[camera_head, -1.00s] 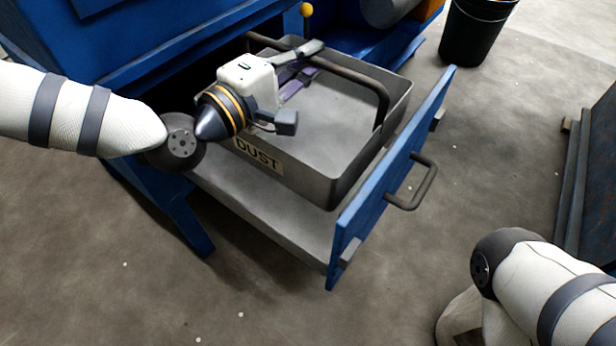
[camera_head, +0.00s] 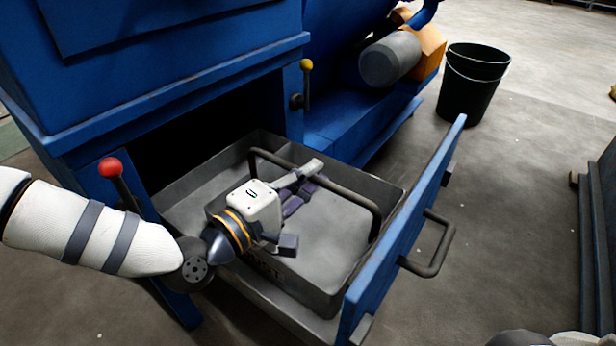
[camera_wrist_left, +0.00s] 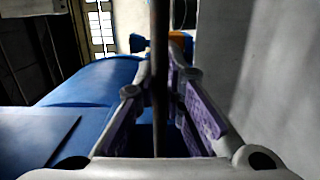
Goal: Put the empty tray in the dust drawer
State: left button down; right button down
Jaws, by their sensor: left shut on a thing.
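The grey metal tray (camera_head: 388,183) is over the pulled-out dust drawer, within its outline and close behind the blue drawer front (camera_head: 400,235). In the left wrist view the handle (camera_wrist_left: 160,75) runs upright between the purple-padded fingers (camera_wrist_left: 160,115). I cannot tell whether the tray's bottom fully rests on the drawer base. My right gripper is out of view.
A black bucket (camera_head: 472,85) stands on the floor behind right. Floor right of the drawer is clear.

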pick_arm(q)
jog(key=c, duration=2.1)
grip_release()
jog(key=shift+f, duration=0.15)
jog(key=o, duration=0.4)
jog(key=shift+r, duration=0.35)
jog(key=p+v, duration=0.3)
jog(key=v, duration=0.9)
jog(key=shift+f, duration=0.15)
